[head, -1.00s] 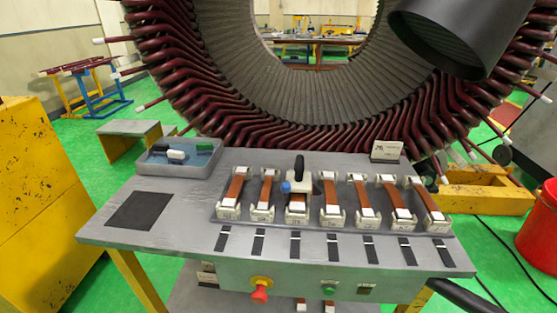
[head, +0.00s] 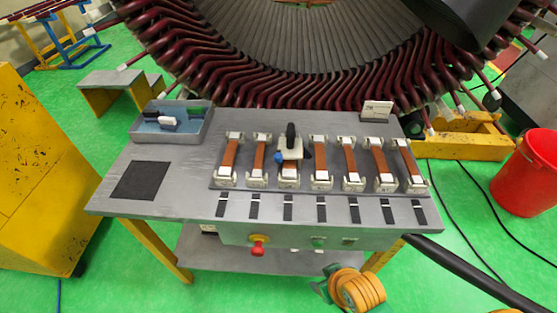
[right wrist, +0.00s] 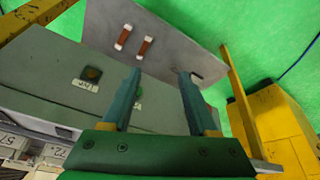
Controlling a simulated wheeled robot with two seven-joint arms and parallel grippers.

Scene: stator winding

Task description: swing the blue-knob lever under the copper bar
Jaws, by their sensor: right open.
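The blue knob (head: 278,158) sits low on the left side of a white clamp block (head: 290,148) with an upright black handle (head: 291,132). This block is on the third copper bar (head: 291,168) from the left in the row on the bench. The lever arm behind the knob is too small to make out. My right gripper (head: 326,284) is low in front of the bench's front edge, well away from the knob. In the right wrist view its teal fingers (right wrist: 160,75) are apart with nothing between them. My left gripper is not in view.
The grey bench (head: 150,195) holds several copper bars in white holders and a blue-lined tray (head: 170,135). Its front panel carries a red knob (head: 258,246) and a green button (head: 317,242). The big stator (head: 290,60) stands close behind. Two copper pieces (right wrist: 134,42) lie on the lower shelf.

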